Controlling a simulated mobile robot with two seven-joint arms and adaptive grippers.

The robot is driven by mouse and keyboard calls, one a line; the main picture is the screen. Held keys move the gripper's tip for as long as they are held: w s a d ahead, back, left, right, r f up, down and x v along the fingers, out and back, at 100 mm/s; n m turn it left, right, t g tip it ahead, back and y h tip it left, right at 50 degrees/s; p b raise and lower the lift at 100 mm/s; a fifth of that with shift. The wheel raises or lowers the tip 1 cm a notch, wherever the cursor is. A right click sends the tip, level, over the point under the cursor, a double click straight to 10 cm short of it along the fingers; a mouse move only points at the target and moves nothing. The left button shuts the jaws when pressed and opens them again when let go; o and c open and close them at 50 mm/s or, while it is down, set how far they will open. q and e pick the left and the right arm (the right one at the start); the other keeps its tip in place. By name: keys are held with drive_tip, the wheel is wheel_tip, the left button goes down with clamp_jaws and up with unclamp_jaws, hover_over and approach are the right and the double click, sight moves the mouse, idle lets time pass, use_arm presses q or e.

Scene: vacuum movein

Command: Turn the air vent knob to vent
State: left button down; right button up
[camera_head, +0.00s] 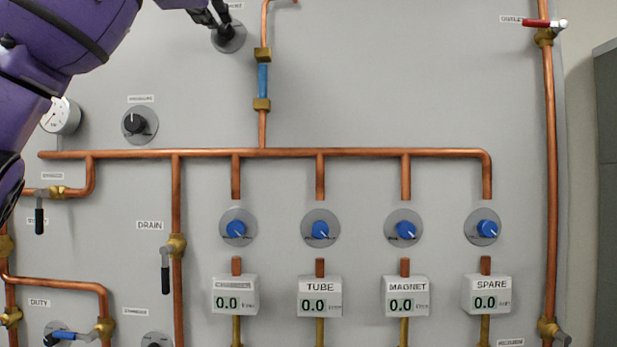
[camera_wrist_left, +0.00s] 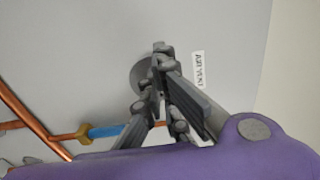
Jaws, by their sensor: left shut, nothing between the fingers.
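The air vent knob (camera_head: 227,36) is a dark knob on a round grey plate at the top of the panel in the head view. A label, partly cut off by my gripper, sits above it. In the left wrist view the label AIR VENT (camera_wrist_left: 198,70) reads sideways, and the grey plate (camera_wrist_left: 139,75) shows behind my fingers. My left gripper (camera_head: 213,17) is shut and empty, its fingertips right at the knob, overlapping it in view. I cannot tell whether they touch it. The knob's pointer is hidden. My right gripper is out of view.
A vertical copper pipe with a blue section (camera_head: 262,80) runs just right of the knob. A pressure knob (camera_head: 135,123) and a gauge (camera_head: 61,115) lie lower left. Several blue knobs and readouts line the lower panel. Bare panel (camera_head: 400,80) is clear to the right.

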use_arm(q)
drive_tip(key=shift+w+a+r, duration=0.1)
drive_tip(key=shift+a+r, duration=0.05)
drive_tip(key=shift+r, duration=0.05)
idle(0.6)
drive_tip(key=s, duration=0.5)
drive_tip(key=shift+s+a, duration=0.2)
